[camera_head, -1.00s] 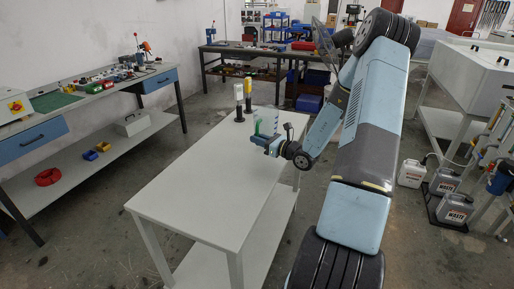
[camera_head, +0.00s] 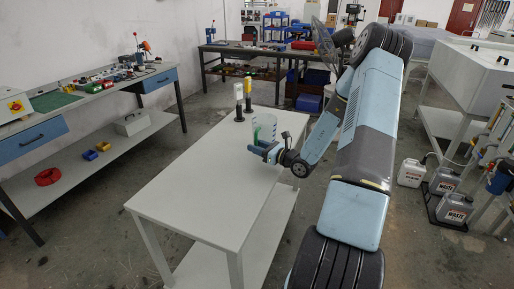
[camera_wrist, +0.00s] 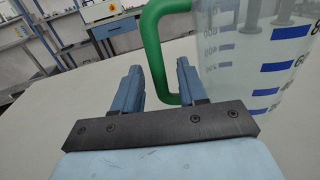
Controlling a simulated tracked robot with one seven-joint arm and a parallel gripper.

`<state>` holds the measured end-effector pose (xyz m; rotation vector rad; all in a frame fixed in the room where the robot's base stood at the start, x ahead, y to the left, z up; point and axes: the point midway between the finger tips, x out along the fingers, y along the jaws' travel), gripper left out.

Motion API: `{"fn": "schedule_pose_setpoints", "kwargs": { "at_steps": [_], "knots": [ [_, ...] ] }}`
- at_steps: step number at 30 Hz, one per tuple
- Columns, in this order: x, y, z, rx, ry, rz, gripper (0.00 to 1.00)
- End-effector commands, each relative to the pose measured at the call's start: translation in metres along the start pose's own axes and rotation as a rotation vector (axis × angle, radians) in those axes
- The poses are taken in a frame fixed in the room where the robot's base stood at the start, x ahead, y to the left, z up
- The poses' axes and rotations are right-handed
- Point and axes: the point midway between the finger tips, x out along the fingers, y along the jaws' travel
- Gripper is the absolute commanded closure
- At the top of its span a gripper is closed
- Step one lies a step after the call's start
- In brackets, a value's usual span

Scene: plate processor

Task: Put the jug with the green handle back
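The clear jug (camera_head: 267,125) with blue markings stands on the white table, near the far right part of its top. Its green handle (camera_head: 257,134) faces my gripper. In the wrist view the jug (camera_wrist: 250,60) fills the upper right, and its green handle (camera_wrist: 152,45) curves down ahead of the fingers. My gripper (camera_head: 263,150) is low over the table on the near side of the jug. In the wrist view its two blue fingers (camera_wrist: 158,80) are apart, with the handle's lower end showing between them near the right finger.
Two dark posts, one white-topped (camera_head: 239,98) and one yellow-topped (camera_head: 248,90), stand behind the jug. The near part of the white table (camera_head: 190,195) is bare. A workbench with tools (camera_head: 100,80) runs along the left wall. Waste canisters (camera_head: 411,173) stand on the floor at right.

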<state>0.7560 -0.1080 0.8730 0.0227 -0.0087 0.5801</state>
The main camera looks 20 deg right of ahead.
Motion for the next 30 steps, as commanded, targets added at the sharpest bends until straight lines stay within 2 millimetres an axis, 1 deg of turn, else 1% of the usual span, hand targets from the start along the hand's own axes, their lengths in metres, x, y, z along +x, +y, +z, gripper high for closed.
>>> {"fn": "schedule_pose_setpoints", "kwargs": {
  "at_steps": [9,13,17,24,30],
  "knots": [
    [0.001,0.001,0.001,0.0,0.0,0.001,0.55],
    [-0.009,0.001,0.001,0.0,0.001,0.0,0.55],
    [-0.031,0.0,0.002,0.0,0.001,-0.001,0.55],
    [-0.078,0.0,0.001,0.0,0.001,-0.002,0.55],
    [-0.106,0.0,0.001,0.0,0.001,-0.002,0.55]
  ]
}}
